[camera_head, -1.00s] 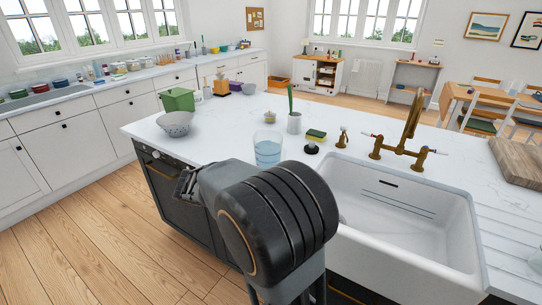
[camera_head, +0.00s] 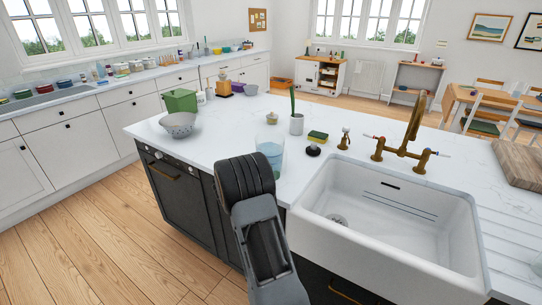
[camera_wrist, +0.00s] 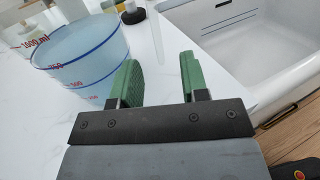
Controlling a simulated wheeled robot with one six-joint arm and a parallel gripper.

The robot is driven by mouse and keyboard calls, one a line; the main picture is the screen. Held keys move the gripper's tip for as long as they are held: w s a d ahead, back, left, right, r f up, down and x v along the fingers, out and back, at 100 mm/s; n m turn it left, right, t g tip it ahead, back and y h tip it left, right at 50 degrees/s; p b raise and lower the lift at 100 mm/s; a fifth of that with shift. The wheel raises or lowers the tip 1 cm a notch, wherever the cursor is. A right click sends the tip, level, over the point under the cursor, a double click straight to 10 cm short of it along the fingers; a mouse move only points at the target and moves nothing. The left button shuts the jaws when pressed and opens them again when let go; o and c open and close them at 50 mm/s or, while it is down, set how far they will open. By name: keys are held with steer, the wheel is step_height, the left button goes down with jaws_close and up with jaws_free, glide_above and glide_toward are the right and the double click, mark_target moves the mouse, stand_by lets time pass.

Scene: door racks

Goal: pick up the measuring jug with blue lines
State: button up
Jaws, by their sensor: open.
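The measuring jug (camera_head: 270,146) stands upright near the front edge of the white island counter, partly covered by my arm in the head view. In the wrist view the clear jug (camera_wrist: 82,55) fills the upper left, with blue bands and red volume marks. My gripper (camera_wrist: 160,80) is open, with its two green-padded fingers apart and bare counter between them. The jug is to the left of the left finger, outside the jaws; I cannot tell if they touch. My fingers are hidden behind my arm in the head view.
The white sink (camera_head: 385,215) with a brass tap (camera_head: 405,145) lies right of the jug. A potted plant (camera_head: 296,122), a sponge (camera_head: 318,135) and a small lidded jar (camera_head: 272,118) stand behind it. A grey colander (camera_head: 178,124) is at the left; counter between is clear.

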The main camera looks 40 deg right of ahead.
mark_target(284, 172)
steer(key=shift+s+d+p, duration=0.2)
steer(key=shift+d+p, duration=0.2)
steer(key=shift+d, duration=1.25)
steer(key=shift+s+d+p, duration=0.15)
steer(key=shift+d+p, duration=0.2)
steer(key=shift+d, duration=1.25)
steer(key=shift+c, duration=0.3)
jaws_close()
steer(key=shift+s+f, duration=0.1)
steer(key=shift+f, duration=0.05)
